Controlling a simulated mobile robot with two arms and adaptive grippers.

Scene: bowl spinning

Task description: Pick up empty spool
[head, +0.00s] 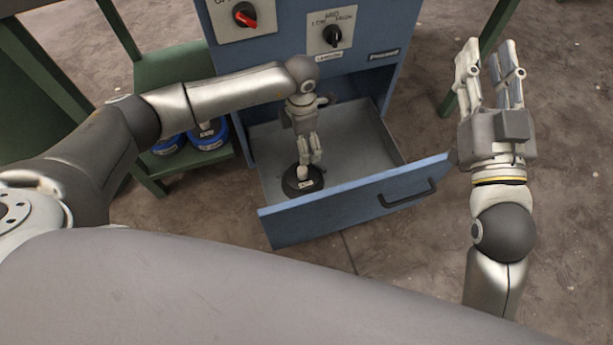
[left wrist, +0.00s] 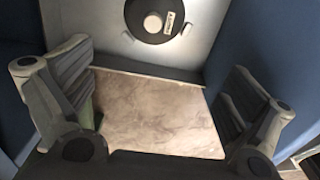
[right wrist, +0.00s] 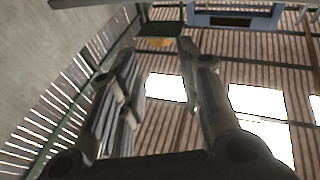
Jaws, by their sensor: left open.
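The empty spool (head: 290,186) is a dark disc with a light hub, standing on the floor of the open drawer near its front left. In the left wrist view the spool (left wrist: 140,31) shows at the top, with a white label by its hub. My left gripper (head: 309,160) points down into the drawer, over the spool, and hides part of it. Its fingers are spread apart with nothing between them; whether they touch the spool I cannot tell. My right gripper (head: 488,62) is empty, raised at the right of the drawer, its fingers apart with a narrow gap.
The blue drawer (head: 340,210) is pulled out of a blue cabinet (head: 285,45) with knobs. Its walls surround the left gripper. The floor in front of the drawer is bare.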

